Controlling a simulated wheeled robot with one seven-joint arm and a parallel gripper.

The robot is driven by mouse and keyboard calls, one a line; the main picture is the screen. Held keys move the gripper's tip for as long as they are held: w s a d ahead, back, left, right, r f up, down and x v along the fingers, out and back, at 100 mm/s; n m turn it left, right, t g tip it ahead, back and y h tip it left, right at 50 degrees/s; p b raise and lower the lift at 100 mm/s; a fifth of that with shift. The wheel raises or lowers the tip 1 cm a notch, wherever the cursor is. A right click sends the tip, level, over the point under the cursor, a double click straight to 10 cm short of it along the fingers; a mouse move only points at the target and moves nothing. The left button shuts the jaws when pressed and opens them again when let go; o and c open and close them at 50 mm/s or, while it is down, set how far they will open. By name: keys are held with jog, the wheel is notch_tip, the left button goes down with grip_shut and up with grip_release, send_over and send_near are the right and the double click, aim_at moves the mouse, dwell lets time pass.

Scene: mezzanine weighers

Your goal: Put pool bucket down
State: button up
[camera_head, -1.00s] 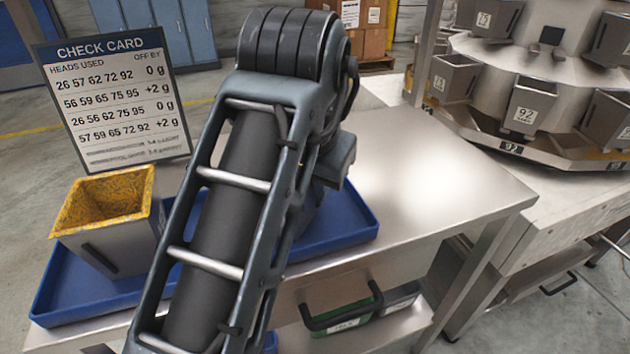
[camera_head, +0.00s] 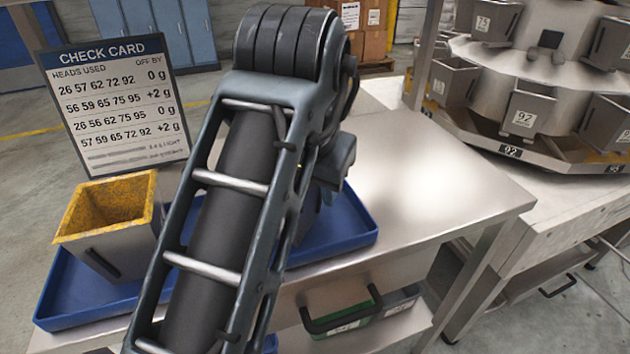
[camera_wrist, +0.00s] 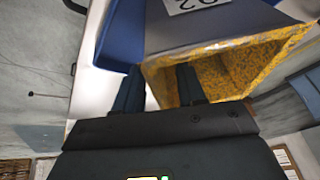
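A grey bucket (camera_head: 108,262) with a yellow-dusted inside stands upright on the left of a blue tray (camera_head: 345,241); my gripper is not on it. My gripper is hidden behind my arm in the head view. The wrist view shows my gripper (camera_wrist: 158,82) at a yellow-crusted bucket (camera_wrist: 205,34) with a numbered label. Its fingers stand well apart, one outside and one inside the bucket's wall, with room around the wall. This bucket appears to be a different one, hidden behind my arm in the head view. Blue tray surface shows beside it.
A check card board (camera_head: 116,107) stands behind the tray. The steel table (camera_head: 430,185) is bare right of the tray. A weigher (camera_head: 545,80) with several numbered buckets stands at right. A green box (camera_head: 345,328) is on the shelf below.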

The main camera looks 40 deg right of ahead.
jog(key=p+v, duration=0.7)
jog(key=v, duration=0.4)
jog(key=w+d+r+n+t+h, duration=0.3)
jog(key=d+t+h, duration=0.1)
jog(key=d, duration=0.3)
jog(key=w+d+r+n+t+h, duration=0.25)
jog(key=d+n+t+h, duration=0.2)
jog(key=d, duration=0.35)
jog(key=s+a+f+n+t+y, duration=0.25)
jog(key=s+f+n+y, duration=0.25)
jog(key=s+f, duration=0.25)
jog(key=s+a+f+n+t+y, duration=0.25)
jog(key=s+f+n+y, duration=0.3)
jog(key=f, duration=0.35)
jog(key=s+a+f+m+g, duration=0.1)
jog(key=s+a, duration=0.3)
jog(key=s, duration=0.6)
jog(key=s+a+f+m+y, duration=0.1)
jog(key=s+a+m, duration=0.3)
jog(key=s, duration=0.6)
jog(key=shift+a+g, duration=0.35)
